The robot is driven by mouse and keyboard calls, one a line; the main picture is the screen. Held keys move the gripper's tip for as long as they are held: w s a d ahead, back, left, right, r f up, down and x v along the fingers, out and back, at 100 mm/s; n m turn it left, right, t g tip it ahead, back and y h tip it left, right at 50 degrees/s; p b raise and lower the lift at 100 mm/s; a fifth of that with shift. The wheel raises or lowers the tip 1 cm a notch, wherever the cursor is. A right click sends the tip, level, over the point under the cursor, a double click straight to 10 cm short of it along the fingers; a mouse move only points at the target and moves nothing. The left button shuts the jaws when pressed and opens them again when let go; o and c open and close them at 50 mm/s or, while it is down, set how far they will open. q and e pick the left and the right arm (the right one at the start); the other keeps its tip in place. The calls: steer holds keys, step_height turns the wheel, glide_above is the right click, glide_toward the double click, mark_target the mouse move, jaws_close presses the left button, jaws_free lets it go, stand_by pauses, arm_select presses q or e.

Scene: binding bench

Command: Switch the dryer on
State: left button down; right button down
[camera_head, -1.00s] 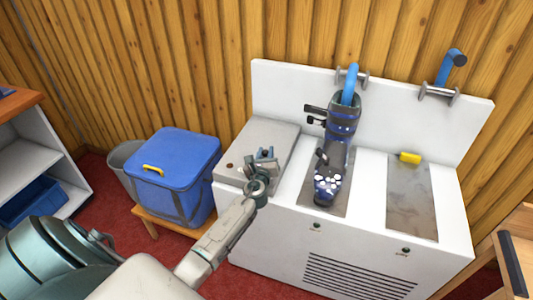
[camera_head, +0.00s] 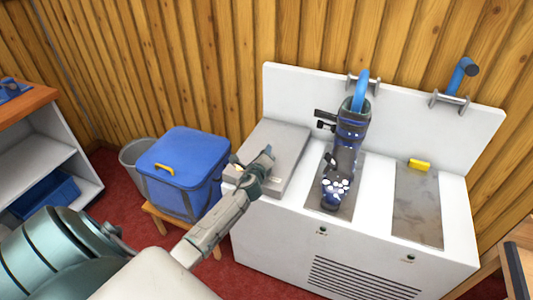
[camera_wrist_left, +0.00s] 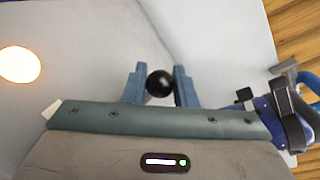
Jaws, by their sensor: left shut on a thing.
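The dryer (camera_head: 335,245) is a white cabinet with a tall back panel and a flat grey panel (camera_head: 285,140) on its left top. My left gripper (camera_head: 267,154) is over that grey panel. In the left wrist view, my left gripper (camera_wrist_left: 160,85) is shut on a black ball-shaped knob (camera_wrist_left: 160,84) between its blue-grey fingers. The knob's shaft is hidden. Beside it on the panel, a round lamp (camera_wrist_left: 20,65) glows pale orange; it is a small bright spot in the head view (camera_head: 239,168). My right gripper is not in view.
A dark boot (camera_head: 347,145) with blue parts stands at a blue hose in the dryer's middle bay. The right bay (camera_head: 418,210) holds a yellow block (camera_head: 420,164). A blue lidded box (camera_head: 180,165) stands on a wooden stool left of the dryer, beside a grey bin (camera_head: 130,160).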

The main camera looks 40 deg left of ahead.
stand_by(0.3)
arm_select(q)
steer(key=c, duration=1.2)
jaws_free()
steer(key=v, duration=1)
steer(key=shift+s+b, duration=0.3)
steer(key=shift+s, duration=0.1)
steer(key=shift+d, duration=0.1)
